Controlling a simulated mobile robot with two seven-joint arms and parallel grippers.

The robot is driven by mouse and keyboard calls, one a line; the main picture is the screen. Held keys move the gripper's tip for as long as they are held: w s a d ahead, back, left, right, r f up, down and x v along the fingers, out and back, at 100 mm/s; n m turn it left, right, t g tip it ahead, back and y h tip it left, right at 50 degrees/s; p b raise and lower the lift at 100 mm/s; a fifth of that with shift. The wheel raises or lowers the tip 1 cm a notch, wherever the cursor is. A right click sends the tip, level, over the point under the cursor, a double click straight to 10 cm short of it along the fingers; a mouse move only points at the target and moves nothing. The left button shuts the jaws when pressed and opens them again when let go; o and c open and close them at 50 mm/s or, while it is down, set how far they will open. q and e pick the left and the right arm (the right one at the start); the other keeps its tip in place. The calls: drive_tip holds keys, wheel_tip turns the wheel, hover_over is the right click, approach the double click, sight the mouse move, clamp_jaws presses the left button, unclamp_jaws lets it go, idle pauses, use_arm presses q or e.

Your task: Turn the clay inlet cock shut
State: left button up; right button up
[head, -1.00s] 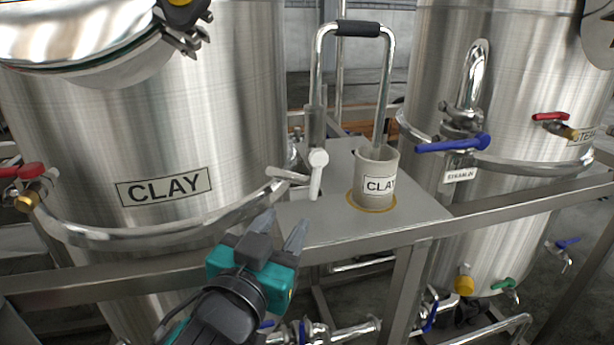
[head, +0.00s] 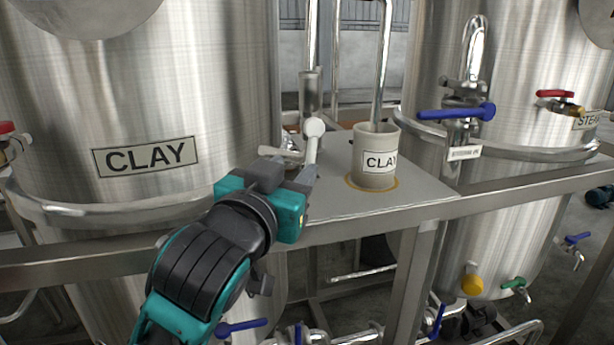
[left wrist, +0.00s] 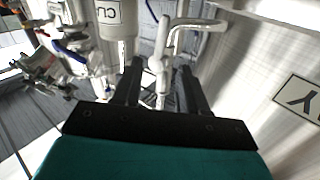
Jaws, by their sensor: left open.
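The clay inlet cock (head: 314,129) has a pale round hub and a short lever hanging down, on the pipe right of the tank labelled CLAY (head: 145,157). My left gripper (head: 290,165) is open at the cock, its fingertips around the lower part of the lever as far as I can tell. In the left wrist view the pale lever (left wrist: 162,88) shows between the two open fingers (left wrist: 161,72), with a gap on both sides. The lever's lower end is partly hidden by the gripper in the head view. My right gripper is not in view.
A cup labelled CLAY (head: 374,165) stands on the steel shelf (head: 415,190) right of the cock, with a bent pipe reaching into it. A steel rail (head: 480,180) runs in front. A second tank with a blue-handled valve (head: 455,113) stands at right.

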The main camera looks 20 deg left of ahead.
sight(310, 152)
use_arm(q)
drive_tip(key=w, duration=0.7)
drive_tip(key=shift+w, duration=0.35)
clamp_jaws()
idle(0.3)
